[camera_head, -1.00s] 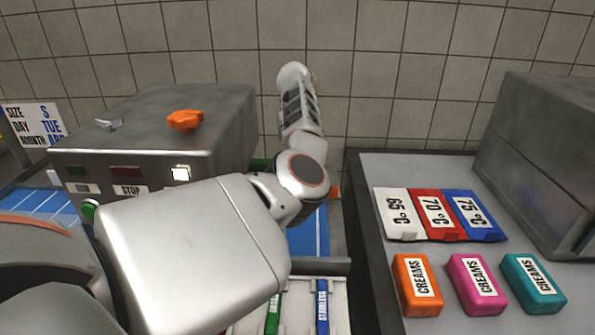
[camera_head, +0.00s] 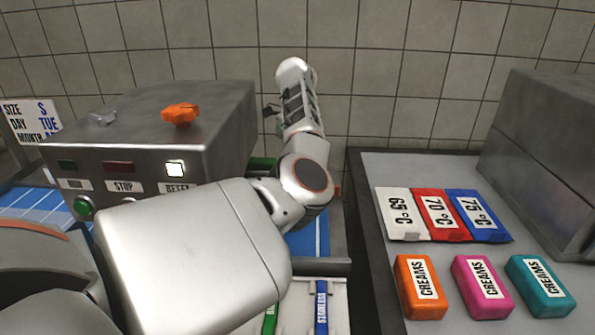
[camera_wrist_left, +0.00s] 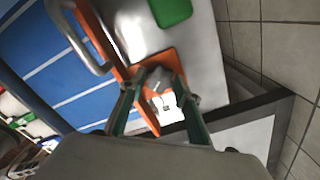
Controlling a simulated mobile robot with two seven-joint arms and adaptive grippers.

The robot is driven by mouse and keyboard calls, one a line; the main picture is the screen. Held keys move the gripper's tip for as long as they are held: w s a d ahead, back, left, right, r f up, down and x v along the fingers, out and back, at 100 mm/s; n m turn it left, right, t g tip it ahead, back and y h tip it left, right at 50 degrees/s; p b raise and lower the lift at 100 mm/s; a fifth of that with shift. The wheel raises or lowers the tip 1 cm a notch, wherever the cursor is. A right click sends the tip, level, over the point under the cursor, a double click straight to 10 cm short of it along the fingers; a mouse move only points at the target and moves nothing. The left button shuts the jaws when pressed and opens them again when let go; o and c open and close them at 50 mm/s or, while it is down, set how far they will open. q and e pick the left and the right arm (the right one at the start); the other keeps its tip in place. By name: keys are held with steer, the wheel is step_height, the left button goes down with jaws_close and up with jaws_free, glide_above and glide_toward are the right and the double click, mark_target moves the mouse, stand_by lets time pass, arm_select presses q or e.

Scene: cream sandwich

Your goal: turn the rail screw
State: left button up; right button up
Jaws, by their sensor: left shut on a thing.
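In the left wrist view, my left gripper (camera_wrist_left: 158,86) is shut on a small grey screw (camera_wrist_left: 159,76), the rail screw, at an orange bracket (camera_wrist_left: 174,62). A white tag with a dark mark (camera_wrist_left: 166,104) shows between the fingers, below the screw head. The fingers partly cover the screw, so its exact angle is hard to tell. In the head view, my left arm reaches over the middle to the far side, and its own links hide the fingers and the screw. My right gripper is in neither view.
A metal control box (camera_head: 210,100) with an orange knob (camera_head: 181,114) stands left of my arm. Blue belt (camera_wrist_left: 70,60) and a metal handle (camera_wrist_left: 85,45) lie near the bracket. Right, a grey counter (camera_head: 385,170) holds temperature cards and CREAMS blocks (camera_head: 420,285). A tiled wall is behind.

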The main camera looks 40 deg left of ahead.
arm_select(q)
steer(key=shift+n, duration=0.6)
steer(key=o, duration=0.8)
steer(key=shift+r, duration=0.1)
step_height(320, 180, up, 12)
steer(key=shift+f, duration=0.2)
stand_by(0.4)
